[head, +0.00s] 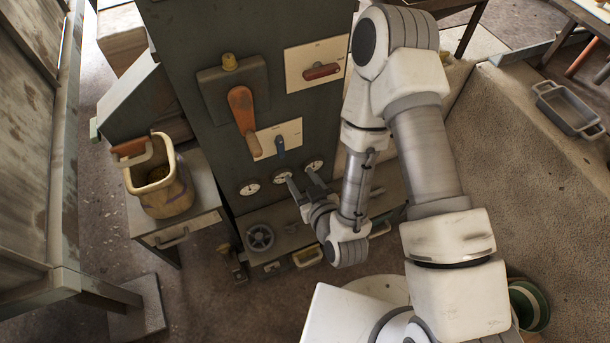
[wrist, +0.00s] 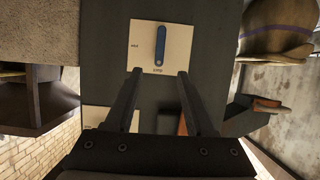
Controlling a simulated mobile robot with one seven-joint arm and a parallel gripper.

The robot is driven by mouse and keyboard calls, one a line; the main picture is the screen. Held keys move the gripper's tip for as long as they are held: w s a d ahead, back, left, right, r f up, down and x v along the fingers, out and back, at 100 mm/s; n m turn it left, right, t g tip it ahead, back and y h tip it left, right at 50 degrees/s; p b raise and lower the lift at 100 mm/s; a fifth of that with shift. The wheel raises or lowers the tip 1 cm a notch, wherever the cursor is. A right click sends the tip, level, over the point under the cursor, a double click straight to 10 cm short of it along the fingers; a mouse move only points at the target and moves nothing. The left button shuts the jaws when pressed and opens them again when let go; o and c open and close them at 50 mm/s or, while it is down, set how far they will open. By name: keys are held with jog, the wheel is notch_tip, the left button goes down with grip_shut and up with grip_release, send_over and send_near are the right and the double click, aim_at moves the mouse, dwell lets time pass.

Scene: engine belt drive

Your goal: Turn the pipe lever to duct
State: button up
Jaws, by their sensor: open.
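A small blue lever (head: 281,147) sits on a white plate (head: 291,130) low on the dark upright panel. In the wrist view the blue lever (wrist: 160,46) stands nearly in line with the picture's height on its white plate (wrist: 180,38). Small dark labels lie at the plate's left and below the lever, too small to read surely. My gripper (head: 304,181) is open and empty, below and right of the lever in the head view. In the wrist view my gripper (wrist: 159,74) shows two spread fingers, with the lever beyond and between their lines, apart from them.
An orange lever (head: 243,118) on a dark box hangs left of the blue one. A red lever (head: 321,71) on a white plate (head: 300,60) is higher right. Round gauges (head: 249,188) line the panel below. A beige pot (head: 164,195) stands on the left cabinet.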

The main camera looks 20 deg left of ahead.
jog(key=shift+p+v, duration=1.05)
jog(key=shift+p, duration=0.05)
jog(key=shift+w, duration=0.1)
jog(key=w+d+r+h+p, duration=0.3)
jog(key=w+d+r+p, duration=0.1)
jog(key=w+r, duration=0.7)
jog(key=d+r+m+g+h+p, duration=0.1)
jog(key=d+r, duration=0.3)
jog(key=r, duration=0.4)
jog(key=d+r+m+g+h+p, duration=0.1)
jog(key=d+r+m+h+p, duration=0.1)
jog(key=d+r, duration=0.4)
jog(key=s+d+r+m+g+h+p, duration=0.1)
jog(key=s+d+r+m+p, duration=0.1)
jog(key=s+d+r, duration=0.4)
jog(key=s+d+r+m+g+h+p, duration=0.1)
jog(key=s+d+r+m+p, duration=0.1)
jog(key=s+d+r, duration=0.4)
jog(key=s+r+m, duration=0.1)
jog(key=s+r, duration=0.4)
jog(key=r, duration=0.4)
jog(key=shift+s+g+h, duration=0.3)
